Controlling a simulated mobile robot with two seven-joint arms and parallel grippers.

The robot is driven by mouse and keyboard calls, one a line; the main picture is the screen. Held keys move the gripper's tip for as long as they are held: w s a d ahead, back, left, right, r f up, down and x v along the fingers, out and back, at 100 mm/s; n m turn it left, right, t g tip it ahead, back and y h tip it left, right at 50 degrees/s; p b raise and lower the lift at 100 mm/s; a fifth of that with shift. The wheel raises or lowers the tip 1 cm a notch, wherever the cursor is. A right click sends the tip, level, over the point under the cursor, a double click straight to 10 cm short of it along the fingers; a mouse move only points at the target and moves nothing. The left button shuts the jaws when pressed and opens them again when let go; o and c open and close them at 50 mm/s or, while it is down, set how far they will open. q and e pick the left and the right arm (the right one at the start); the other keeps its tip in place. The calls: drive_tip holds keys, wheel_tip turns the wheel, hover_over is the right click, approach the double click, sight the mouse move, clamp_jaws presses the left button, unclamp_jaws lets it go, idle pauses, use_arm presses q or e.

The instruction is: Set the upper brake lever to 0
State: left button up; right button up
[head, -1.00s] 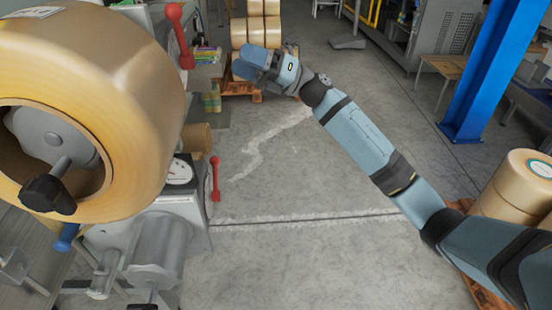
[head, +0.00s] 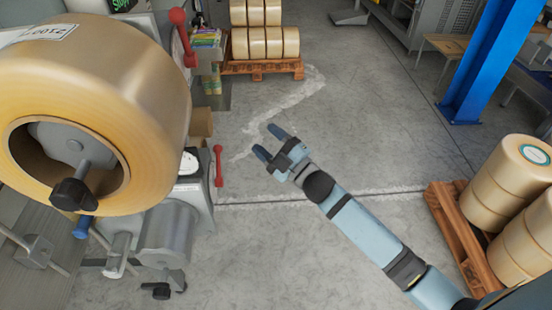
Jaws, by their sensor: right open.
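The upper brake lever (head: 183,36) is a red lever with a round knob at the top, on the right side of the machine behind the large tape roll (head: 110,95). A second, lower red lever (head: 218,165) stands upright beside a white dial (head: 189,163), which is partly hidden by the roll. No dial shows clearly at the upper lever. My right gripper (head: 265,142) is open and empty, over the floor to the right of both levers and touching neither. My left gripper is not in view.
A pallet (head: 262,67) with tape rolls stands at the back. Another pallet (head: 452,228) with rolls stands at the right, near my right arm. A blue post (head: 481,65) rises at the back right. The floor between is clear.

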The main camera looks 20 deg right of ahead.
drive_tip(key=s+f+m+h, duration=0.2)
drive_tip(key=f, duration=0.1)
drive_tip(key=s+f+m+p, duration=0.1)
drive_tip(key=m, duration=0.1)
drive_tip(key=shift+s+d+f+g+h, duration=0.3)
drive_tip(key=shift+f+h, duration=0.05)
drive_tip(key=shift+h, duration=0.05)
